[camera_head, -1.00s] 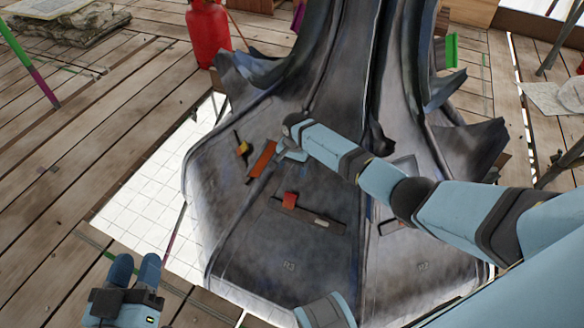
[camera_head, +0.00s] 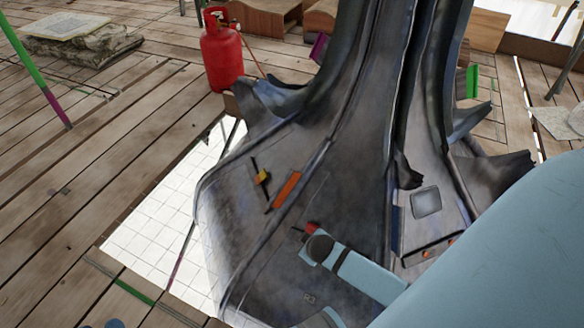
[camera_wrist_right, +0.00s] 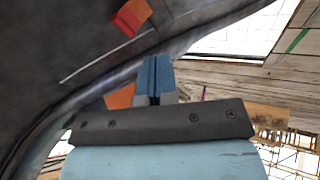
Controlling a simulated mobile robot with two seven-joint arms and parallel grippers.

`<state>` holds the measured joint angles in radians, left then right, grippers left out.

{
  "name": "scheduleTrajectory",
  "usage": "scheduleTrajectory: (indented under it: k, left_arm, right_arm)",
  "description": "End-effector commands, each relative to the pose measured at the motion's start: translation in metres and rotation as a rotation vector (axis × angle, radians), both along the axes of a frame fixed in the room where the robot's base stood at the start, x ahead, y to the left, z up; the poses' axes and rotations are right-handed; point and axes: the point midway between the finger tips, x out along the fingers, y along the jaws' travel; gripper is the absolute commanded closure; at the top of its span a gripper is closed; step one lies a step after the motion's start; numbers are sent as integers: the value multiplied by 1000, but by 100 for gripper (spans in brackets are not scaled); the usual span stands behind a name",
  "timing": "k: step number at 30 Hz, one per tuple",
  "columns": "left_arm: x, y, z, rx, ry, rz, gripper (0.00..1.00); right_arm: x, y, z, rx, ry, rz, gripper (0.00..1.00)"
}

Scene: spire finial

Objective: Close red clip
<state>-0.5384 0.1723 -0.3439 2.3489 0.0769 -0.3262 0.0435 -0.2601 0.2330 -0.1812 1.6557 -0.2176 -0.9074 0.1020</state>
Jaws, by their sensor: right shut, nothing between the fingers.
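The red clip (camera_head: 312,227) is on the lower front panel of the dark metal spire. Its red block and a bit of dark bar show past my right arm, which covers the rest. In the right wrist view a red-orange block (camera_wrist_right: 131,17), apparently this clip, lies on the dark surface beyond the fingertips, apart from them. My right gripper (camera_wrist_right: 155,62) is shut and empty, its two blue fingers together; the arm hides it in the head view. Of my left gripper (camera_head: 115,323) only a blue tip shows at the bottom edge.
An orange bar (camera_head: 286,189) and a yellow-orange clip (camera_head: 263,177) sit on the panel's upper left. An orange piece (camera_wrist_right: 120,97) is beside the fingers in the wrist view. A red gas cylinder (camera_head: 221,50) stands behind, left. Plank floor (camera_head: 90,160) surrounds the spire.

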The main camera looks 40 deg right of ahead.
Motion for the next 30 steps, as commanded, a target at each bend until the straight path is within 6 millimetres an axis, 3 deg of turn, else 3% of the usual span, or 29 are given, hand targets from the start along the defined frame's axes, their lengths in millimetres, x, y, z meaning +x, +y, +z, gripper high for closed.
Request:
scheduleTrajectory:
  k: [4, 10, 13, 19, 23, 30]
  left_arm:
    - [-3, 0, -5, 4, 16, 0, 57]
    - [-3, -3, -9, -15, 0, -5, 57]
    - [2, -12, 20, -67, -110, -30, 57]
    - [-2, -22, 53, -171, -263, -66, 57]
    - [-1, -24, 40, -163, -226, -80, 57]
    - [0, -26, 23, -137, -167, -93, 57]
  right_arm:
    - [-19, -10, 10, -74, -23, 68, 100]
    - [-12, -15, -2, -91, -28, 82, 100]
    - [-3, -19, -18, -89, -28, 81, 100]
    - [21, -30, -55, -89, -27, 80, 100]
    - [36, -36, -76, -87, -27, 80, 100]
    - [49, -64, -73, -88, -28, 80, 100]
